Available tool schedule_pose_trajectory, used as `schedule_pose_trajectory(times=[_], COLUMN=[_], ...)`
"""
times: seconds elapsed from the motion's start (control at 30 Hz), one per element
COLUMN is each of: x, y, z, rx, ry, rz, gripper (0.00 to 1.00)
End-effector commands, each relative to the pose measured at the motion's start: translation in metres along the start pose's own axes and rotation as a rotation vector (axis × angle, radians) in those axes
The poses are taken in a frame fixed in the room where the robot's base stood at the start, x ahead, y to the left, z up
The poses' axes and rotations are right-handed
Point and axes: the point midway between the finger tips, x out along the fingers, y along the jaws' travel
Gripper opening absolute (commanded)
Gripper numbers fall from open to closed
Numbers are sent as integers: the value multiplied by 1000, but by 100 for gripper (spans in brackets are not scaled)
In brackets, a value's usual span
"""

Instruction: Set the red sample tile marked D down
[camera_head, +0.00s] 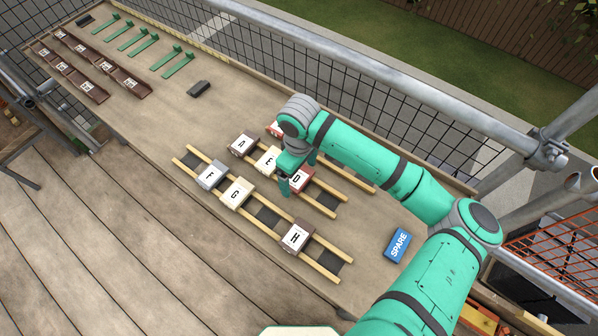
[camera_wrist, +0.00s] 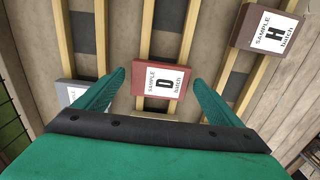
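The red sample tile marked D (camera_head: 300,180) lies across a pair of wooden battens, in the same row as tiles A (camera_head: 242,144) and E (camera_head: 268,160). In the wrist view tile D (camera_wrist: 163,79) lies flat, its white label facing up, with battens running out beyond it. My gripper (camera_head: 298,172) is low over the tile, one finger on each side. In the wrist view my gripper (camera_wrist: 158,78) appears open, its fingertips slightly apart from the tile's sides. Whether either finger touches the tile is hard to tell.
Tile H (camera_head: 297,236) sits on the nearest battens with F (camera_head: 210,176) and G (camera_head: 236,193). A pale grey tile (camera_wrist: 77,93) is left of D in the wrist view. A blue SPARE block (camera_head: 398,246) lies right.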

Motion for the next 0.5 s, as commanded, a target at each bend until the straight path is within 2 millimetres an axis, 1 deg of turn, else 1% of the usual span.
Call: schedule_pose_trajectory(times=[0.3,0.37,0.5], x=[-3,-8,-29], y=[-1,-1,0], z=[-1,-1,-1], rx=[-2,-2,-3], ry=[0,-1,0], rz=[1,1,3], gripper=[89,89,89])
